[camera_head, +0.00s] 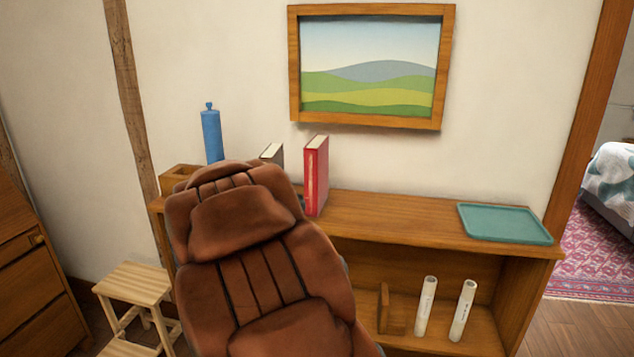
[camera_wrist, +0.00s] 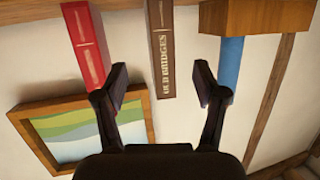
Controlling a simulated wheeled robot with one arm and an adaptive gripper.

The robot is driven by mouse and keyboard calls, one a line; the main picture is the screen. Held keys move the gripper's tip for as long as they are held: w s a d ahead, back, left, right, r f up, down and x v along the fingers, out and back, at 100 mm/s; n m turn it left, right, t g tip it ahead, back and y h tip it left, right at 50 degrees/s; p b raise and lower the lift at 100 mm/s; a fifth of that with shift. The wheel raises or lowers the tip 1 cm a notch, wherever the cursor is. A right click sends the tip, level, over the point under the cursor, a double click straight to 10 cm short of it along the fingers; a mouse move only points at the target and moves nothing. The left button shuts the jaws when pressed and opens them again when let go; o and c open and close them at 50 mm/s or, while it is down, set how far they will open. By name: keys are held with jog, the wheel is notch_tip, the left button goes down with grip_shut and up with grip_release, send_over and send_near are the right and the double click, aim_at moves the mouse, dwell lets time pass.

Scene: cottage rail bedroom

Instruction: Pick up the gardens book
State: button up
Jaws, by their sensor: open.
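No title reading "gardens" is legible in either view. A red book (camera_head: 322,180) stands upright on the wooden shelf unit's top; its spine shows in the wrist view (camera_wrist: 86,45), with marks too small to read.
A brown leather chair (camera_head: 265,270) stands before the shelf unit (camera_head: 400,212). A blue cylinder (camera_head: 211,135) and wooden box (camera_head: 178,178) are left of the books. A teal tray (camera_head: 505,223) lies at the right; bare shelf top lies between. A framed picture (camera_head: 368,68) hangs above.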

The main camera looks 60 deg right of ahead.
aim_at(311, 178)
jog(key=s+d+r+m+g+h, duration=0.1)
jog(key=s+d, duration=0.1)
jog(key=d, duration=0.1)
jog(key=s+d+m+g+h, duration=0.1)
jog(key=s+d+h, duration=0.1)
jog(key=d, duration=0.1)
jog(key=s+d+r+g+h, duration=0.1)
jog(key=s+d+h, duration=0.1)
jog(key=d, duration=0.1)
jog(key=shift+s+d+r+m+b, duration=0.2)
jog(key=shift+d+r+m+b, duration=0.15)
jog(key=shift+m+b, duration=0.05)
jog(key=shift+x, duration=1)
jog(key=shift+w+r+p+x, duration=0.1)
jog(key=shift+p+x, duration=0.25)
jog(key=shift+x, duration=0.8)
jog(key=shift+w+r+p+x, duration=0.1)
jog(key=shift+p+x, duration=0.2)
jog(key=shift+x, duration=0.9)
jog(key=shift+w+d+f, duration=0.1)
jog(key=shift+w+d, duration=0.05)
jog(key=shift+d, duration=0.2)
grip_shut()
